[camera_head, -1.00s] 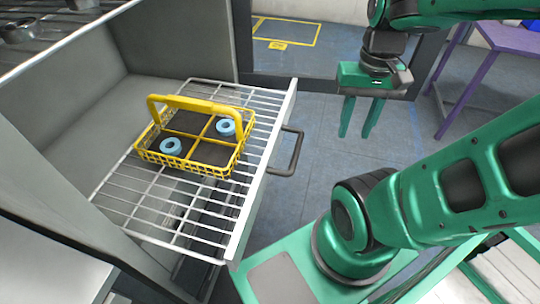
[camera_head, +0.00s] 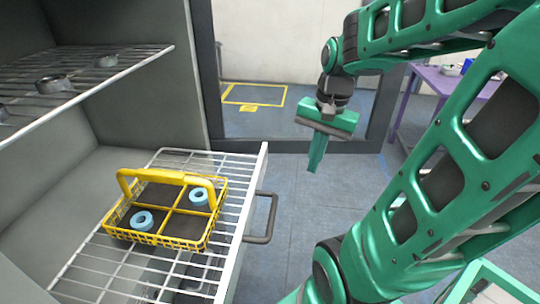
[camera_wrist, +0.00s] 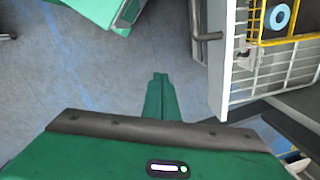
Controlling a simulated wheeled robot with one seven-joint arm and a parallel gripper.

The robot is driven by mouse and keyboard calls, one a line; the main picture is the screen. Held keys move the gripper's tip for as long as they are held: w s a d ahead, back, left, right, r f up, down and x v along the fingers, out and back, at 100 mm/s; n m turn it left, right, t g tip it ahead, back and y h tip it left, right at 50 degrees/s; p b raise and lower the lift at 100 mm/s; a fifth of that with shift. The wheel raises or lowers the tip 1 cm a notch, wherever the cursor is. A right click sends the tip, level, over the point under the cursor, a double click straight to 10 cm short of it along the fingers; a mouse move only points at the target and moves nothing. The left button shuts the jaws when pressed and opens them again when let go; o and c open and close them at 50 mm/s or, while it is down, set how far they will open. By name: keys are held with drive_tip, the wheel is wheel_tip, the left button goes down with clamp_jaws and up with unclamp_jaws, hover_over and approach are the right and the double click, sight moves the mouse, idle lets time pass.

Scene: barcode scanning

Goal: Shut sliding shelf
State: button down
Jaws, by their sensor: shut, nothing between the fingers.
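The sliding shelf (camera_head: 255,172) is a white wire rack with a pale front panel, pulled out of the grey cabinet. A dark grey bar handle (camera_head: 268,218) stands out from its front. A yellow basket (camera_head: 160,238) with two blue rings sits on it. My gripper (camera_head: 313,168) is shut and empty, pointing down, to the right of the shelf front and apart from it. In the wrist view the shut fingers (camera_wrist: 160,78) hang over the floor. The shelf front (camera_wrist: 217,75) and its handle (camera_wrist: 205,36) are to their right.
An upper wire shelf (camera_head: 90,75) with several metal rings is inside the cabinet. A purple table (camera_head: 430,82) stands at the back right. The blue-grey floor in front of the shelf is clear.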

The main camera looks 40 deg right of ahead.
drive_tip(key=w+d+r+m+t+y, duration=0.1)
drive_tip(key=w+d+m, duration=0.3)
drive_tip(key=w+m, duration=0.3)
drive_tip(key=w+d+m+t+y, duration=0.1)
drive_tip(key=w+d+m, duration=0.4)
drive_tip(key=w+m, duration=0.2)
drive_tip(key=w+a+f, duration=0.5)
drive_tip(key=a+f, duration=0.1)
drive_tip(key=f, duration=0.3)
drive_tip(key=shift+w, duration=0.35)
